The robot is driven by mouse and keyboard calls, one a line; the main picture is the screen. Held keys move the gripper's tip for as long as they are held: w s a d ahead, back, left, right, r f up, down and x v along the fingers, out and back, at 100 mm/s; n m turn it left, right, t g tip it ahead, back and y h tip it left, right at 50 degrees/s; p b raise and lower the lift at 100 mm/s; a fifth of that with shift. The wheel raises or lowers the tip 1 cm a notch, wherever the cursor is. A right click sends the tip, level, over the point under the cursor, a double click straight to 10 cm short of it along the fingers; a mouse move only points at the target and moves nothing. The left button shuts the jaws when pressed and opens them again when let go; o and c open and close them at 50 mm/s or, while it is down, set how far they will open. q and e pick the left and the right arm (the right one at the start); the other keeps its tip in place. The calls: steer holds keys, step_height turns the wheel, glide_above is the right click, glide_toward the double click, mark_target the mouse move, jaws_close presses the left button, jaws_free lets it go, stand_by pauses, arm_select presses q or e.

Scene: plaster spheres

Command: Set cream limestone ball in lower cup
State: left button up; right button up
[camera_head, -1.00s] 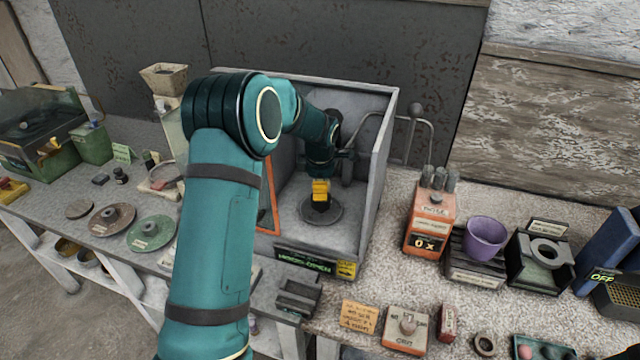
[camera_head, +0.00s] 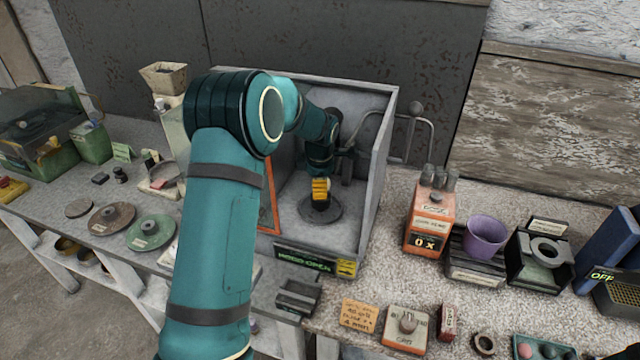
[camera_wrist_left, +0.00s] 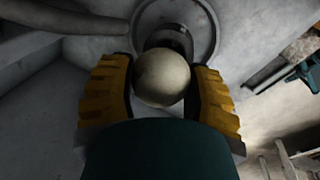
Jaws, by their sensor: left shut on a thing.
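The cream limestone ball (camera_wrist_left: 163,78) sits between the two yellow fingers of my left gripper (camera_wrist_left: 160,88) in the left wrist view, and the gripper is shut on it. Just past the ball, the lower cup (camera_wrist_left: 165,40) shows as a dark rim on a round grey base. The ball overlaps the cup in this view, so I cannot tell if they touch. In the head view my left gripper (camera_head: 320,188) points down inside the open grey booth, over the round base (camera_head: 333,212). The ball is mostly hidden there.
The booth's right wall (camera_head: 375,185) stands close beside the gripper, with a sign reading open (camera_head: 305,262) at its front. To the right are an orange counter box (camera_head: 430,225), a purple cup (camera_head: 486,236) and a black stand (camera_head: 541,258).

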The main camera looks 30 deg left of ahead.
arm_select(q)
steer(key=shift+f+b, duration=0.8)
steer(key=shift+f, duration=0.35)
stand_by(0.7)
steer(key=o, duration=1.2)
steer(key=shift+r, duration=0.15)
steer(key=shift+r+p, duration=1.35)
steer(key=shift+r, duration=0.6)
steer(key=shift+f, duration=0.15)
